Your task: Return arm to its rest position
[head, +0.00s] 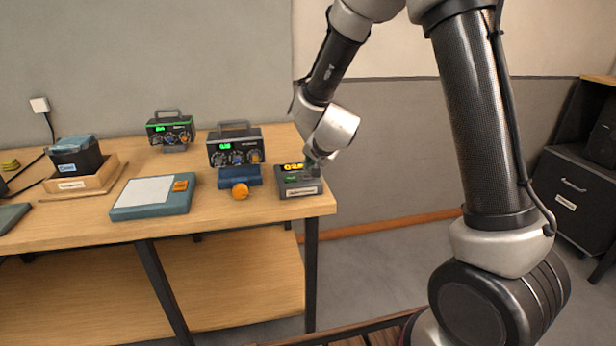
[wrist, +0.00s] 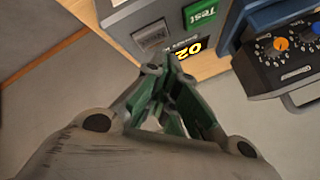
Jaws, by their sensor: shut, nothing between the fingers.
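My gripper (wrist: 170,72) is shut and empty in the wrist view, its green-sided fingers together beside the small grey fader box. In the head view my gripper (head: 316,158) hangs over the right back corner of that fader box (head: 300,191), at the right end of the table. The box shows yellow digits and a green button; it also shows in the wrist view (wrist: 130,22), with a green Test button (wrist: 200,14). The fingertips look close to the box; I cannot tell whether they touch it. My arm reaches in from the upper right, bent high.
The wooden table (head: 90,228) also holds two lit knob units (head: 236,147) (head: 170,129), an orange ball (head: 240,191), a teal scale-like pad (head: 152,195) and a wooden tray (head: 108,172) with a dark box. Dark cabinets (head: 570,195) stand at right.

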